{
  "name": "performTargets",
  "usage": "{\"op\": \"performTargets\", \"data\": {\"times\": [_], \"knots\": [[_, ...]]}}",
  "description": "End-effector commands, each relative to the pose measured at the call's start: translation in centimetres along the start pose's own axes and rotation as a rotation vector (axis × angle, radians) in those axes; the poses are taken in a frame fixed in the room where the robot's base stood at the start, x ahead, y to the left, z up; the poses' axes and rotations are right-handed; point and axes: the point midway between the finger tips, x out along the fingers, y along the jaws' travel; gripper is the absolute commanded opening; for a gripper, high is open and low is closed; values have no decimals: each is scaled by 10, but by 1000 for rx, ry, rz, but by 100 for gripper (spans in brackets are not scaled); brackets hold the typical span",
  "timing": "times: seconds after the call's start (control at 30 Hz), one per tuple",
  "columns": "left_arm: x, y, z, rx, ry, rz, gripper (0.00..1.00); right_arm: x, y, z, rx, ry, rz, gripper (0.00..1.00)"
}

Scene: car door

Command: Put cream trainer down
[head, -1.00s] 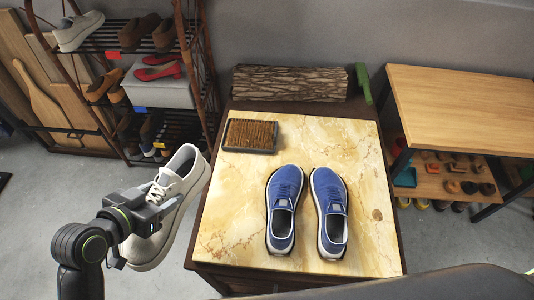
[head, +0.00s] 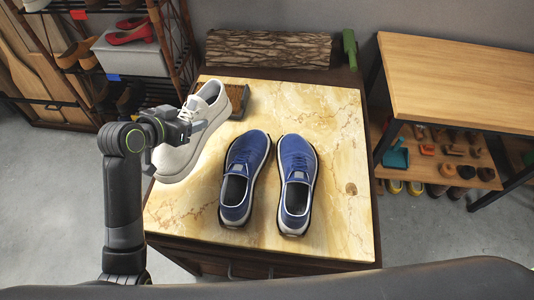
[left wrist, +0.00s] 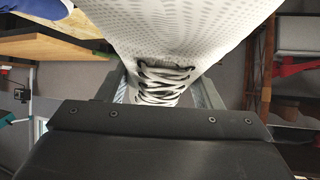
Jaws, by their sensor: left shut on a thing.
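The cream trainer (head: 190,140) is held in my left gripper (head: 192,124), over the left side of the marble-topped table (head: 290,105). Its toe end points toward the lower left and its opening is at the upper right. I cannot tell whether its sole touches the table. In the left wrist view the trainer's perforated pale upper and laces (left wrist: 163,82) lie between the fingers. My right gripper is not in view.
A pair of blue trainers (head: 296,190) stands on the table just right of the cream one. A brown bristle mat (head: 235,95) lies behind it, partly hidden. A wooden bench (head: 460,80) stands at right. The table's right side is clear.

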Motion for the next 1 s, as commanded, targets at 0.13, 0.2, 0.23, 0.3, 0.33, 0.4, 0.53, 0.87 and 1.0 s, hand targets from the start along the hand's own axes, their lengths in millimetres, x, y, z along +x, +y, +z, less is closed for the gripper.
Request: {"op": "performTargets", "data": {"times": [0.13, 0.2, 0.23, 0.3, 0.33, 0.4, 0.53, 0.87, 1.0], "knots": [[14, -1, -4, 4, 3, 4, 23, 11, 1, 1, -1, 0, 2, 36], [15, -1, -5, 5, 3, 5, 23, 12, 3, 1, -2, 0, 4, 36], [15, -1, -6, 5, 2, 5, 23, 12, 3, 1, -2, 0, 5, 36], [16, -1, -5, 4, 1, 5, 23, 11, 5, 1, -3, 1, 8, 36], [17, -1, -3, 4, 0, 5, 23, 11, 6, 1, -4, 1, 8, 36], [23, -1, 6, 2, -3, 6, 23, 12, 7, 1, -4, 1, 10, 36], [37, -1, 28, 1, -4, 6, 23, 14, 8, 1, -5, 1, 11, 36], [56, -1, 55, 3, -1, 4, 23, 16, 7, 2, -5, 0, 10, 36], [67, 0, 73, 2, -3, 5, 23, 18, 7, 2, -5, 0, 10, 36]]}}
